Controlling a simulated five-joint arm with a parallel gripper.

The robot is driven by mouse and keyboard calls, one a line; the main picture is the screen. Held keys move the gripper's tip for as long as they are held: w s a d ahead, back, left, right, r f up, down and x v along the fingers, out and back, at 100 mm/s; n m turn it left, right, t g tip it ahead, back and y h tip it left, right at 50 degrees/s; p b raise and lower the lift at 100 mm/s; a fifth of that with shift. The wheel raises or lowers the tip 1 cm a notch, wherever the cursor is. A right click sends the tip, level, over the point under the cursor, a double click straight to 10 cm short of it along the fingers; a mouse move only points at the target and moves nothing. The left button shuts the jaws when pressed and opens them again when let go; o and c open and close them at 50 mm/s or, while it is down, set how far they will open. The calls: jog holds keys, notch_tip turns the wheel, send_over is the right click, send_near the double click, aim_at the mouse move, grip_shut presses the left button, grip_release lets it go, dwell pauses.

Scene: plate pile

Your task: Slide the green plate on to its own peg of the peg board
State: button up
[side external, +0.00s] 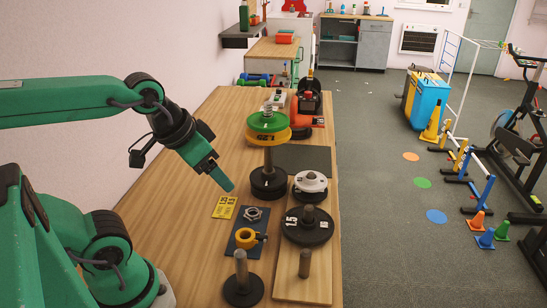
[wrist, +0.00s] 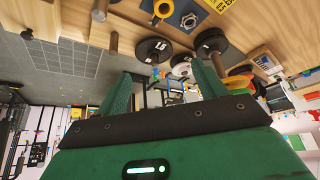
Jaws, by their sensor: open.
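The green plate (side external: 268,121) lies flat on top of a yellow plate (side external: 279,137), both around an upright post with a black base (side external: 268,186). My gripper (side external: 227,185) hangs tilted down over the table, left of and lower in the picture than the plates, and touches nothing. In the wrist view its two green fingers (wrist: 163,88) are spread with nothing held between them. The peg board (side external: 290,287) lies along the table's right edge. Its near peg (side external: 304,262) is bare. A black plate (side external: 308,231) is on another peg, and a white plate (side external: 310,181) sits farther back over a dark one.
A bare post (side external: 242,265) on a black base stands at the front. A dark blue mat (side external: 240,240) with a nut (side external: 253,214) and a yellow ring (side external: 245,238) lies mid-table, beside a yellow card (side external: 225,207). An orange-and-black object (side external: 308,105) stands at the back.

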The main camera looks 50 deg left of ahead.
jog(key=c, duration=0.3)
notch_tip(320, 180, up, 10)
jog(key=n+g, duration=0.5)
jog(key=n, duration=0.4)
send_over(268, 108)
jog(key=shift+w+a+r, duration=0.15)
jog(key=shift+a, duration=0.05)
jog(key=shift+c, duration=0.2)
jog(key=shift+w+a+g, duration=0.25)
jog(key=shift+a+g, duration=0.05)
jog(key=shift+a, duration=0.05)
jog(key=shift+f, duration=0.25)
jog(key=shift+f, duration=4.85)
